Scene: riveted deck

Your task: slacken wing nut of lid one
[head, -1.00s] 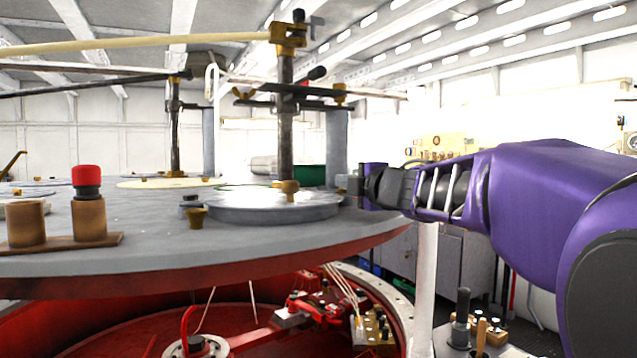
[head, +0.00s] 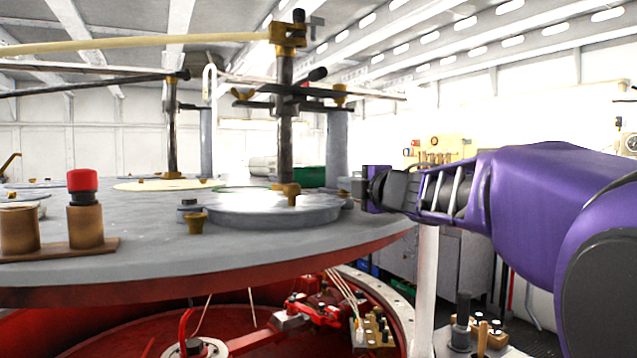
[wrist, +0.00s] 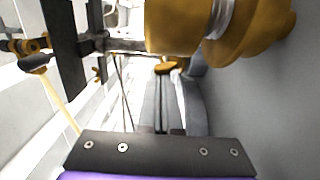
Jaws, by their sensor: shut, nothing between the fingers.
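A round grey lid (head: 270,211) lies on the large grey round top (head: 130,262). A brass wing nut (head: 290,195) stands on this lid, at the foot of a dark post. Which lid is lid one cannot be told. My gripper (head: 355,188) is just right of this lid, low over the top and apart from the nut. In the wrist view my gripper (wrist: 162,120) is shut with nothing in it. A small brass piece (wrist: 166,66) shows beyond its tips. A large brass part (wrist: 200,25) looms close at the top; its identity is unclear.
A red-capped cylinder (head: 84,200) stands at the left. A red well with mechanisms (head: 310,312) lies below.

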